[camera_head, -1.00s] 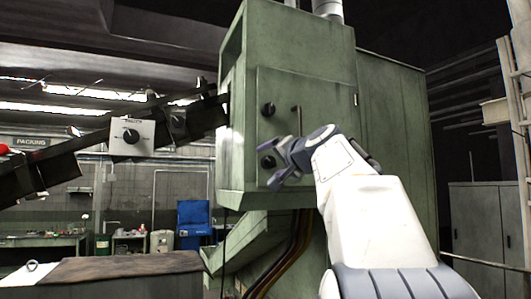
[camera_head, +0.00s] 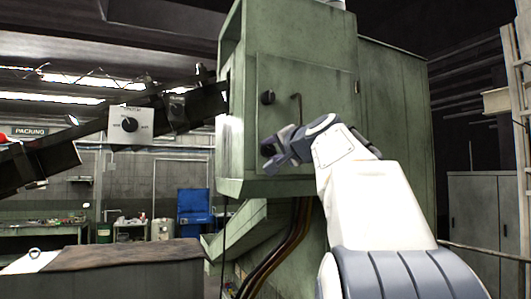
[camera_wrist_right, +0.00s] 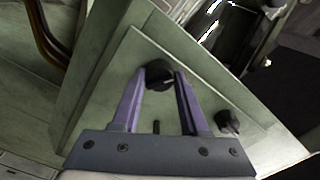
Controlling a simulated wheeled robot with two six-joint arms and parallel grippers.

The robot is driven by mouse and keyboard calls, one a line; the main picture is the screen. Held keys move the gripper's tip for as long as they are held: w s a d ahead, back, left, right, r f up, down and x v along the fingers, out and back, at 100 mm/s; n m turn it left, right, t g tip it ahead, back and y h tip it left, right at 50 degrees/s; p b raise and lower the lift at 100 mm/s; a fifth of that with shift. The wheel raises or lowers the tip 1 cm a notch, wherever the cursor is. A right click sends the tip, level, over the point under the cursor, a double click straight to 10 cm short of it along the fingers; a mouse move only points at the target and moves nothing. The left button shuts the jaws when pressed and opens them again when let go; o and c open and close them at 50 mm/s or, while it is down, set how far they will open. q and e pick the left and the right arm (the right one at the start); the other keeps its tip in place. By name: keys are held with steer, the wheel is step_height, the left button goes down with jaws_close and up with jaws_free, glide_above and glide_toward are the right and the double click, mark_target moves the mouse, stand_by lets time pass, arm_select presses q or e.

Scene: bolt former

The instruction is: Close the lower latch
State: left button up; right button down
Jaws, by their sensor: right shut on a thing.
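The lower latch, a round black knob (camera_head: 267,150), sits on the door of the green machine cabinet. In the right wrist view the same knob (camera_wrist_right: 159,74) is between the two purple fingers, with a pale mark on its face. My right gripper (camera_head: 270,155) is shut on this knob, and its fingers hide part of it in the head view. The upper latch (camera_head: 268,97), a similar black knob, is above it on the door and also shows in the wrist view (camera_wrist_right: 228,121). My left gripper is not in view.
A thin bar handle (camera_head: 299,110) stands on the door right of the latches. A dark conveyor (camera_head: 177,107) with a control box (camera_head: 130,125) enters the cabinet from the left.

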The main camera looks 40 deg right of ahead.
steer(key=shift+f+n+b, duration=0.2)
steer(key=shift+n+b, duration=0.45)
steer(key=shift+n, duration=0.35)
steer(key=shift+r+n, duration=0.15)
steer(key=shift+n, duration=0.55)
steer(key=shift+n+b, duration=0.6)
steer(key=shift+b, duration=0.1)
steer(key=shift+n+b, duration=0.4)
steer(key=shift+n, duration=1)
steer(key=shift+c, duration=1.2)
jaws_free()
